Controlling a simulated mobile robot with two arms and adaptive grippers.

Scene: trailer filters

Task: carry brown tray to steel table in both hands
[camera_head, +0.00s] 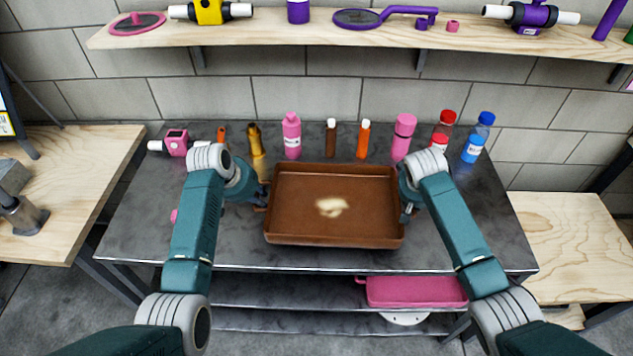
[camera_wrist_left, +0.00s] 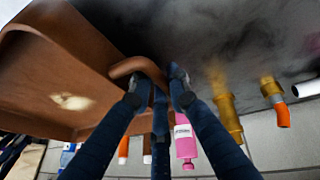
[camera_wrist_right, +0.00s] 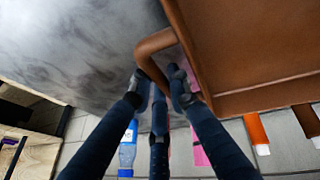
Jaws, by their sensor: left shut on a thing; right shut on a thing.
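The brown tray (camera_head: 300,238) is a rectangular pan with raised walls, and a pale patch (camera_head: 332,207) shows on its floor. It is over the middle of the dark grey steel table (camera_head: 140,225); I cannot tell whether it touches the top. My left gripper (camera_head: 262,196) is at its left side, and in the left wrist view its fingers are shut on the tray's handle (camera_wrist_left: 140,68). My right gripper (camera_head: 405,208) is at its right side, and in the right wrist view its fingers are shut on the other handle (camera_wrist_right: 152,50). The tray looks about level.
Bottles stand along the table's back edge, including a pink one (camera_head: 291,138) and a blue one (camera_head: 478,138). A pink tool (camera_head: 176,143) lies back left. A wooden shelf (camera_head: 300,32) runs above. A pink case (camera_head: 415,292) is below. Wooden tables stand left (camera_head: 85,165) and right (camera_head: 575,235).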

